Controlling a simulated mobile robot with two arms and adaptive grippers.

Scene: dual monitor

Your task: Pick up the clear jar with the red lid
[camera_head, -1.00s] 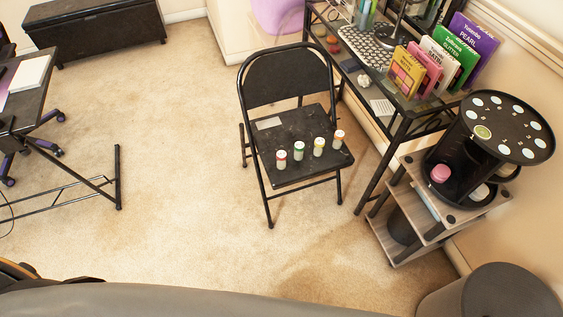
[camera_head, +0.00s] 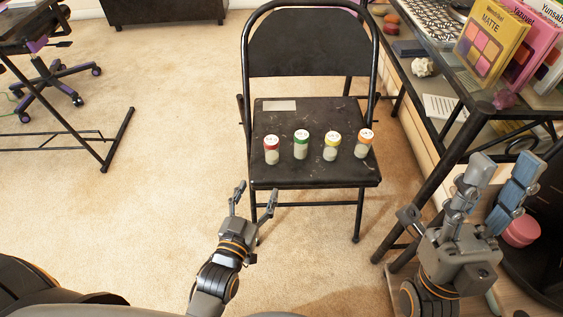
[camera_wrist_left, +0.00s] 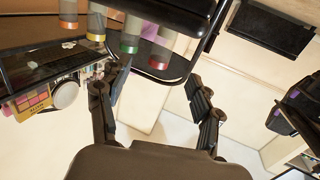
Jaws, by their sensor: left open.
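The jar with the red lid (camera_head: 272,151) stands upright on the black folding chair's seat (camera_head: 315,176), leftmost in a row of small jars. It also shows in the left wrist view (camera_wrist_left: 160,50), where the picture is turned over and its red end points down. My left gripper (camera_head: 256,192) is open and empty, just in front of the seat's front left edge, below the red-lid jar in the picture. In the left wrist view its fingers (camera_wrist_left: 157,85) are spread, with the jar beyond them. My right gripper (camera_head: 502,163) is open and empty at the right, by the desk.
Jars with green (camera_head: 301,145), yellow (camera_head: 332,147) and orange (camera_head: 364,144) lids stand to the right on the seat. The chair's backrest (camera_head: 310,43) rises behind. A glass desk with boxes (camera_head: 490,42) is at the right.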

